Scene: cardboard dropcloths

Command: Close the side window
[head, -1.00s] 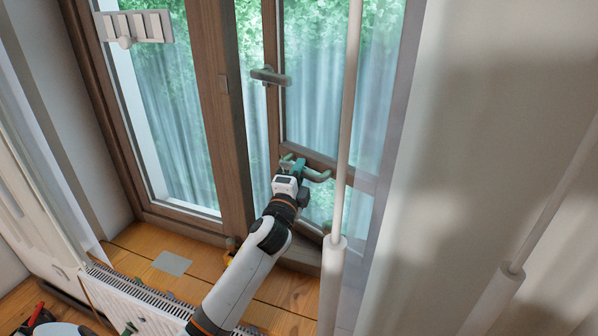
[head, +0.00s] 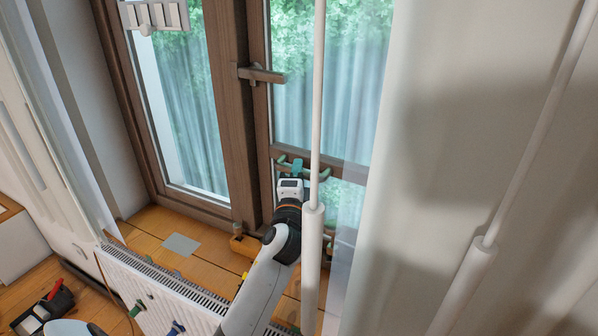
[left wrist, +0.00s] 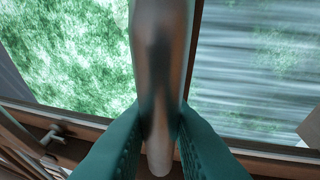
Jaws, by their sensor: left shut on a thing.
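The side window is the brown wooden sash (head: 262,130) with glass, right of the thick wooden post (head: 228,110). Its stile stands close beside the post, with no clear gap visible; whether it is fully seated I cannot tell. A grey-green pull handle (head: 321,176) sits on its lower crossbar. My left gripper (head: 297,168) has its teal fingers shut on this handle. In the left wrist view the fingers (left wrist: 159,118) press on both sides of the grey handle bar (left wrist: 160,60). A lever handle (head: 262,75) sticks out level higher up. My right gripper is not in view.
A white vertical pole (head: 318,120) hangs in front of the sash, right of my left gripper. A white radiator (head: 150,285) stands below the wooden sill (head: 205,255). A pale curtain (head: 440,150) fills the right.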

